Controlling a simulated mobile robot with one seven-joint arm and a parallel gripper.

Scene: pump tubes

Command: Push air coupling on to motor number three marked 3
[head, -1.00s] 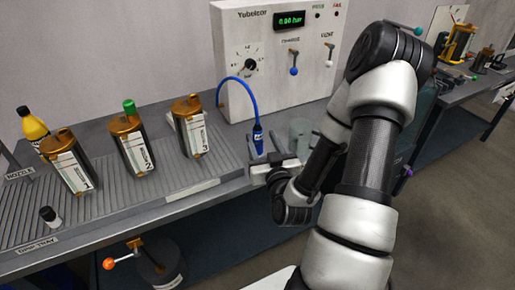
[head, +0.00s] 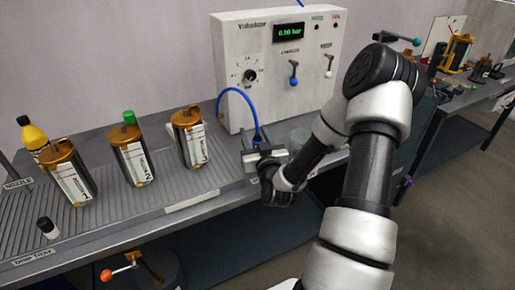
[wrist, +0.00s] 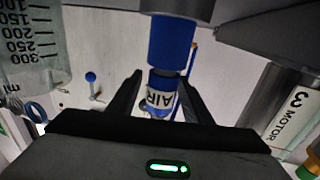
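The blue air coupling (head: 257,136) stands upright at the end of a blue hose, in front of the control box. In the wrist view, the coupling (wrist: 161,92) shows its AIR label between my two fingers. My gripper (head: 262,155) is at the coupling in the head view. In the wrist view, my gripper (wrist: 160,82) looks open, with a gap beside the coupling; firm contact is not visible. Motor 3 (head: 190,140), a dark canister with orange cap and white label, stands to the left. Its label (wrist: 291,108) shows at right in the wrist view.
Motor 2 (head: 131,155), with a green cap, and motor 1 (head: 68,175) stand farther left on the ribbed tray (head: 110,220). A control box (head: 280,70) stands behind. A clear graduated beaker (wrist: 30,45) is close to my gripper. A yellow bottle (head: 33,133) stands at far left.

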